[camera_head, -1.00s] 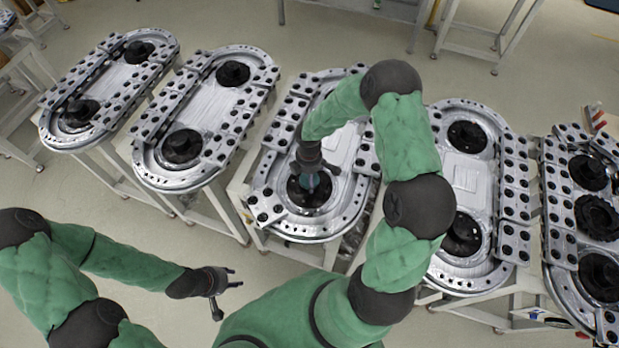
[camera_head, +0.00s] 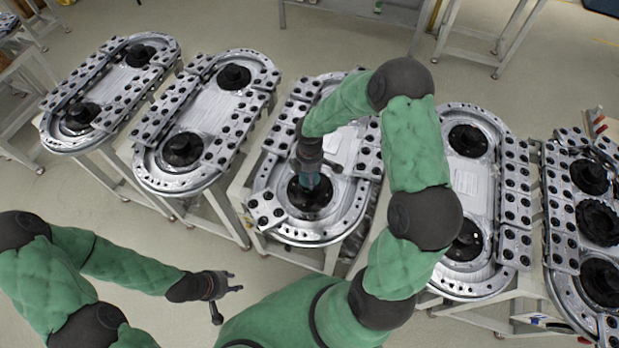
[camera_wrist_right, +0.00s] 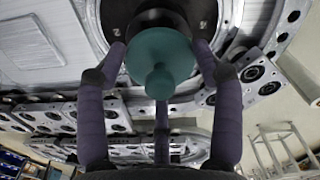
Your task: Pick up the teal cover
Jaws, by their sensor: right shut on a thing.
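The teal cover (camera_wrist_right: 160,62) is a round disc with a knob, and it fills the upper middle of the right wrist view. The fingers of my right gripper (camera_wrist_right: 160,75) close around its rim. In the head view, my right gripper (camera_head: 310,168) points down over the near black hub (camera_head: 311,200) of the middle ring track, with a bit of teal showing below it. Whether the cover touches the hub cannot be told. My left gripper (camera_head: 226,284) is open and empty, low at the left, away from the tracks.
The middle ring track (camera_head: 300,231) stands between similar tracks on white frames. Two stand at the left (camera_head: 170,180), one at the right (camera_head: 477,277), and another with black gears at the far right (camera_head: 598,220). Open floor lies in front of the left tracks.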

